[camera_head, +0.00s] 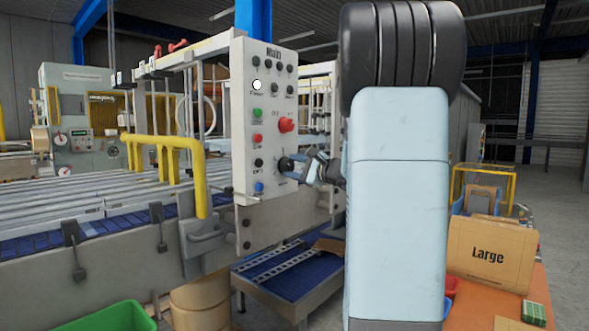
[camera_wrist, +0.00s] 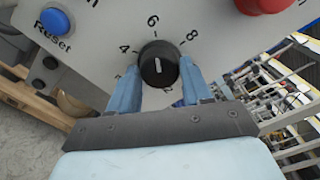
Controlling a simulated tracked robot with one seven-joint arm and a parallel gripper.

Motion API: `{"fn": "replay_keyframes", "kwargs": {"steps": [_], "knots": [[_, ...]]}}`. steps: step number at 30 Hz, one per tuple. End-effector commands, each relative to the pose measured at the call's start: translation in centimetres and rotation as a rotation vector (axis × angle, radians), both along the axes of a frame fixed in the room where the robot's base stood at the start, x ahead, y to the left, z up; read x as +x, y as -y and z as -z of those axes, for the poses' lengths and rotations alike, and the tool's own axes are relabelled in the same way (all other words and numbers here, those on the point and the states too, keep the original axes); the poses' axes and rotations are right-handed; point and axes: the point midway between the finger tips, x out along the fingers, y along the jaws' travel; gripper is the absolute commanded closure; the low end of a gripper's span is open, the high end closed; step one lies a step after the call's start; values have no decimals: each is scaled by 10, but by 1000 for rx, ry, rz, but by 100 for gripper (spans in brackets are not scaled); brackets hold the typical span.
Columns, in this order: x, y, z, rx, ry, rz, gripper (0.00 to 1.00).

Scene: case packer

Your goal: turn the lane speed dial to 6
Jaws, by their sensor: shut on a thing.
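The lane speed dial (camera_wrist: 158,64) is a round black knob on the pale control panel, with 4, 6 and 8 printed around it. Its white pointer line is near upright in the wrist view and lines up about with the 6. My gripper (camera_wrist: 159,74) is shut on the dial, with one blue finger on either side of it. The lower numbers are partly hidden by the fingers. In the head view the dial (camera_head: 285,164) is at the panel's lower right, with my gripper (camera_head: 298,166) at it.
A red emergency knob (camera_head: 286,125) sits above the dial, and a blue Reset button (camera_head: 259,187) is to its lower left. A yellow rail (camera_head: 165,140) and conveyor stand left of the panel. A box marked Large (camera_head: 488,255) stands at the right.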

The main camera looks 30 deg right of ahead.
Motion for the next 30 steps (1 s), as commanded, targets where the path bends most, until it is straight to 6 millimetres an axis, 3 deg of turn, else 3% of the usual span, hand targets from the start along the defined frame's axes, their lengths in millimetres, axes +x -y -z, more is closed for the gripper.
{"fn": "replay_keyframes", "kwargs": {"steps": [1,2,9,20,30], "knots": [[0,-1,6,2,-13,-1,82],[0,-1,7,2,-13,-1,50],[0,-1,4,1,-7,-1,27],[-5,1,1,-1,-2,0,26],[-58,21,2,1,-3,3,26]]}}
